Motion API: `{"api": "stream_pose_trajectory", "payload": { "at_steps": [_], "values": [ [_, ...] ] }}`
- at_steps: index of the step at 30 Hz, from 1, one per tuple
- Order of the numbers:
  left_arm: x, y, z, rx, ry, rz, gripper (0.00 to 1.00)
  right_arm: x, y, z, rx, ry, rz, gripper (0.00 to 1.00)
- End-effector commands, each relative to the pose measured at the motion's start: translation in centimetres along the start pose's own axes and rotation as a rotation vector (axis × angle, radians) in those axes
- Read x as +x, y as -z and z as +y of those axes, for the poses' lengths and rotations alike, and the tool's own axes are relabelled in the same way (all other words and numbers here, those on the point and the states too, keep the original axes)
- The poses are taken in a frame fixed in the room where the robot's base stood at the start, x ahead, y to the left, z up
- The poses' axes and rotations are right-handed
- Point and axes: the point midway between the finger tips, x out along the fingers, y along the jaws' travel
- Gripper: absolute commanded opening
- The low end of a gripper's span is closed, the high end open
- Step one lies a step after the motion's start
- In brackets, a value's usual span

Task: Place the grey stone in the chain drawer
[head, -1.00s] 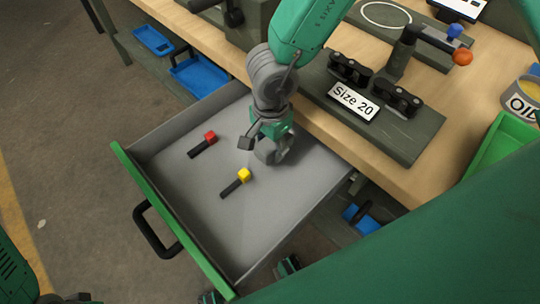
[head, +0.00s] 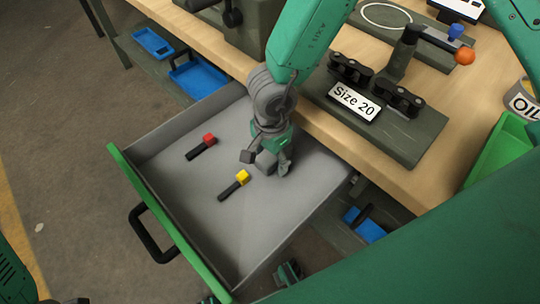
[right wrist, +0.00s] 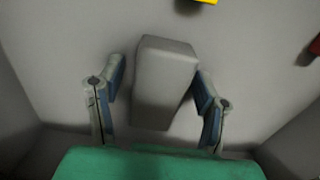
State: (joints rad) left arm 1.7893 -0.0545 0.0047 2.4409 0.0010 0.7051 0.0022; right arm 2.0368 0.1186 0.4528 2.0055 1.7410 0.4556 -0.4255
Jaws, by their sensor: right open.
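The grey stone (right wrist: 165,80) is a plain block inside the grey chain drawer (head: 225,215), which is pulled out and has a green front edge. My right gripper (head: 267,166) reaches down into the drawer near the bench side. Its jaws are open, with one finger on each side of the stone in the right wrist view (right wrist: 160,88). The right finger lies very close to the stone; I cannot tell if it touches. In the head view the stone is mostly hidden by the gripper.
A red-headed tool (head: 202,147) and a yellow-headed tool (head: 235,184) lie in the drawer, left of my right gripper. The drawer's front part is clear. The wooden bench above holds a chain fixture with a "Size 20" sign (head: 354,101). A green bin (head: 497,150) stands at right.

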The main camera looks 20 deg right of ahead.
Motion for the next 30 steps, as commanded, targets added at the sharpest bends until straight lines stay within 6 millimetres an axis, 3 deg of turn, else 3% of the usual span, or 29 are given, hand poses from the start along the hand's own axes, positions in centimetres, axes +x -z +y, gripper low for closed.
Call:
{"api": "stream_pose_trajectory", "payload": {
  "at_steps": [5, 18, 24, 30],
  "values": [
    [-0.7, 0.0, 0.0, 0.0, 0.0, 0.0, 0.49, -1.8, 0.0, -0.1, 0.001, 0.003, -0.001, 0.6],
    [-3.6, 0.2, 0.0, 0.0, 0.0, 0.0, 0.49, -10.6, 0.0, -0.1, 0.003, 0.002, -0.002, 0.6],
    [-3.9, 0.2, 0.0, 0.0, 0.0, 0.0, 0.49, -12.1, 0.0, 0.0, 0.0, 0.001, 0.0, 0.6],
    [-3.9, 0.2, 0.0, 0.0, 0.0, 0.0, 0.49, -12.2, 0.0, 0.0, 0.0, 0.0, 0.0, 0.6]
  ]
}}
